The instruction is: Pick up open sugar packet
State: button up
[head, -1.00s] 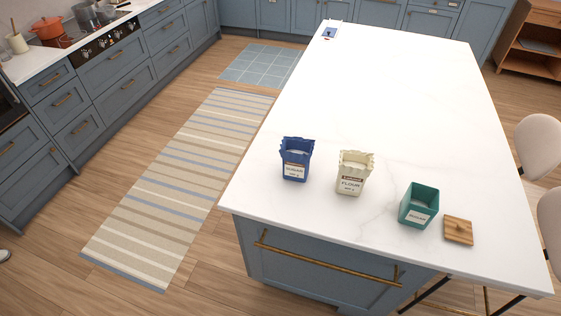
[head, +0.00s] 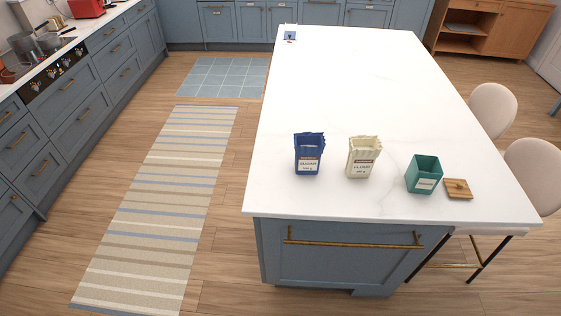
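The open sugar packet (head: 308,155) is dark blue with a jagged open top and a white label reading SUGAR. It stands upright on the white island top (head: 345,85), near its front left corner. A cream flour packet (head: 362,158), also open, stands just to its right, apart from it. A green square canister (head: 423,174) with a white label stands open further right. Its label is too small to read surely here. A wooden lid (head: 458,189) with a knob lies beside the canister. My gripper is not in view.
A brass rail (head: 352,244) runs along the island's front. Two pale stools (head: 535,170) stand at its right side. A striped rug (head: 160,205) lies on the open floor to the left. A small blue item (head: 290,34) lies at the island's far left corner.

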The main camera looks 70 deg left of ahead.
aim_at(308, 156)
jog(key=k, duration=1.2)
jog(key=u, duration=2.15)
jog(key=i, duration=0.9)
jog(key=u, duration=0.05)
